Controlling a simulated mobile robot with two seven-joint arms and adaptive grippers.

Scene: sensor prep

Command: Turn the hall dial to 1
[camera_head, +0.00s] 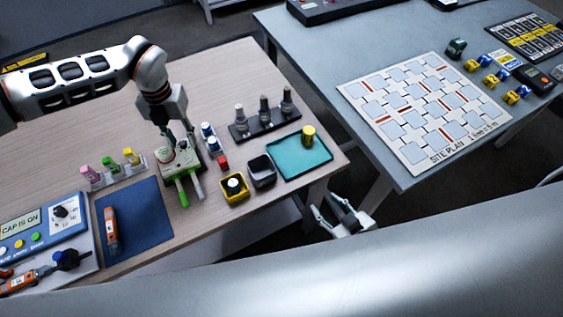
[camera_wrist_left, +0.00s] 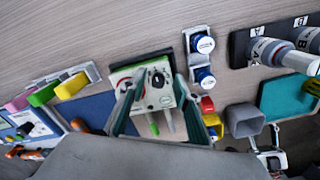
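A small white-faced box with a green base (camera_head: 168,157) stands on the wooden table; its face also shows in the left wrist view (camera_wrist_left: 140,77). A black dial (camera_wrist_left: 157,79) is on that face; its numbers and exact setting are too small to read. My left gripper (camera_head: 178,137) is above the box. In the left wrist view its two fingers (camera_wrist_left: 155,90) are spread on either side of the dial, with nothing held; contact with the dial cannot be told. My right gripper (camera_head: 340,213) is low beyond the table's front edge, apart from the box, with its fingers apart and empty.
Blue-capped vials (camera_head: 209,137) stand close right of the box. A yellow container (camera_head: 234,192), a dark cup (camera_head: 262,171) and a teal tray (camera_head: 292,163) lie further right. Coloured clips (camera_head: 110,165) and a blue mat (camera_head: 143,224) are left. A grey table (camera_head: 315,65) stands at right.

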